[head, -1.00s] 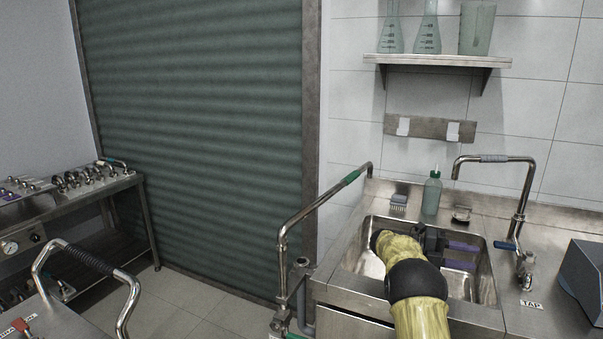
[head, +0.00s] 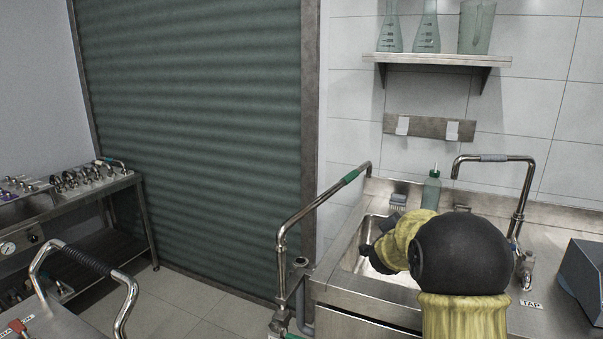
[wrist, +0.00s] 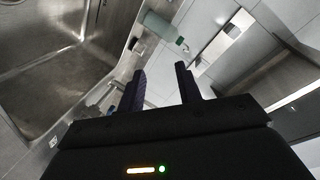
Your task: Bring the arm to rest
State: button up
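My arm in its yellow sleeve (head: 466,312) reaches up over the front of the steel sink (head: 350,262), with a black joint nearest the head camera.
A bent steel tap (head: 527,187) rises at the right, near a grey box (head: 584,275). A shelf (head: 440,60) holds glassware above. Steel handrails (head: 300,215) stand left of the sink.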

jog(key=s+a+f+n+y, duration=0.1)
jog(key=s+a, duration=0.1)
jog(key=s+a+f+n+y, duration=0.1)
jog(key=s+a+n+y, duration=0.1)
jog(key=s+a+f+n+g+y, duration=0.1)
jog(key=s+a+n, duration=0.1)
jog(key=shift+f+y, duration=0.3)
jog(key=shift+f, duration=0.05)
jog(key=s+a+f+n+g+y, duration=0.1)
jog(key=s+a+f+n+g, duration=0.2)
jog(key=s, duration=0.7)
jog(key=s+a+f+n+g+y, duration=0.1)
jog(key=s+f+n+g, duration=0.3)
jog(key=s, duration=0.6)
jog(key=s+a+f+n+g+y, duration=0.2)
jog(key=s+a+f+n+g, duration=0.15)
jog(key=s, duration=0.65)
notch_tip(320, 180, up, 19)
jog(key=d+p, duration=0.1)
jog(key=p, duration=1.8)
jog(key=shift+f+p, duration=0.15)
jog(key=shift+p, duration=0.15)
jog(key=shift+t, duration=0.25)
